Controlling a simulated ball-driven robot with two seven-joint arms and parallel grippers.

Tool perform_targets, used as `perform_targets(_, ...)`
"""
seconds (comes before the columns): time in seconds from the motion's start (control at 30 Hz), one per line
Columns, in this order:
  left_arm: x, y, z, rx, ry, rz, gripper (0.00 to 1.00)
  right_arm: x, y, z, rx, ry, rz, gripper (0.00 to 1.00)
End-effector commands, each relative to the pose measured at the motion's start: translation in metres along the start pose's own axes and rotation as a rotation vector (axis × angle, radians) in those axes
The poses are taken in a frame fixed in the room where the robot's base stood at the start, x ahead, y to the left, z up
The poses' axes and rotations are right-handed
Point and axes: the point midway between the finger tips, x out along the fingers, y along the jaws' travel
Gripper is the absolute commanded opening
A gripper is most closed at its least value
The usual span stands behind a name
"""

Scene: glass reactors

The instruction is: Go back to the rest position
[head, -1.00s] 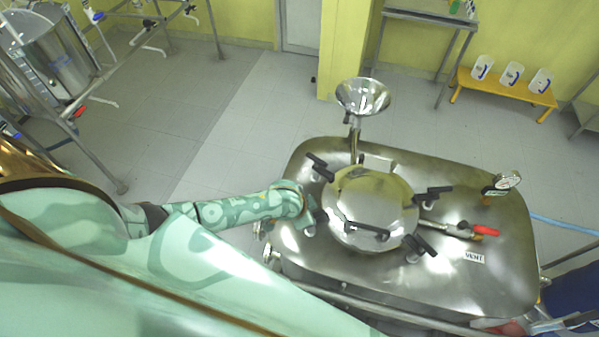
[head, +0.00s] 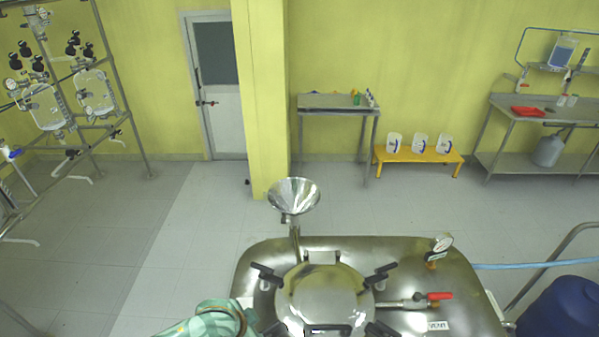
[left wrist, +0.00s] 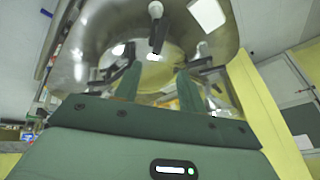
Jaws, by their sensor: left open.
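My left gripper (left wrist: 157,84) is open in the left wrist view, with its two green fingers apart and nothing visible between them. The steel reactor vessel (head: 455,300) with its round lid (head: 322,295) fills the bottom middle of the head view. In the wrist view the vessel (left wrist: 95,50) lies beyond the fingers. I cannot tell the gap between them. In the head view only a green part of my left arm shows at the bottom edge, left of the lid; its fingers are not visible there. My right gripper is in neither view.
A steel funnel (head: 293,195) rises behind the lid. A red-handled valve (head: 438,296) and a gauge (head: 441,243) stand on the vessel's right. A blue drum (head: 560,308) is at the lower right. A metal frame with glassware (head: 95,92) stands left. Floor left of the vessel is clear.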

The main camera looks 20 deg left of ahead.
Motion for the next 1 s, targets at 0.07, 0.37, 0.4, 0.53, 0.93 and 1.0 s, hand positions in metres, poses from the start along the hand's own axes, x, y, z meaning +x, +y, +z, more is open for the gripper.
perform_targets(0.07,-0.002,0.003,-0.002,0.004,0.005,0.000,0.41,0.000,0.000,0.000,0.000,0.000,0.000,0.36)
perform_targets(0.37,-0.088,0.020,-0.022,0.081,0.084,-0.175,0.41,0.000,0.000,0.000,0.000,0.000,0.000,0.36)
perform_targets(0.4,-0.104,0.014,-0.017,0.081,0.072,-0.221,0.41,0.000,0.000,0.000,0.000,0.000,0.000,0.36)
perform_targets(0.53,-0.149,-0.009,0.008,0.067,0.007,-0.354,0.41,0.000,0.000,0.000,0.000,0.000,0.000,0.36)
perform_targets(0.93,-0.143,-0.020,0.070,0.038,-0.140,-0.456,0.41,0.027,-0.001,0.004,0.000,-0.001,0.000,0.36)
perform_targets(1.0,-0.116,-0.012,0.077,0.035,-0.140,-0.429,0.41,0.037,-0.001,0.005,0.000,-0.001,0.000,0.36)
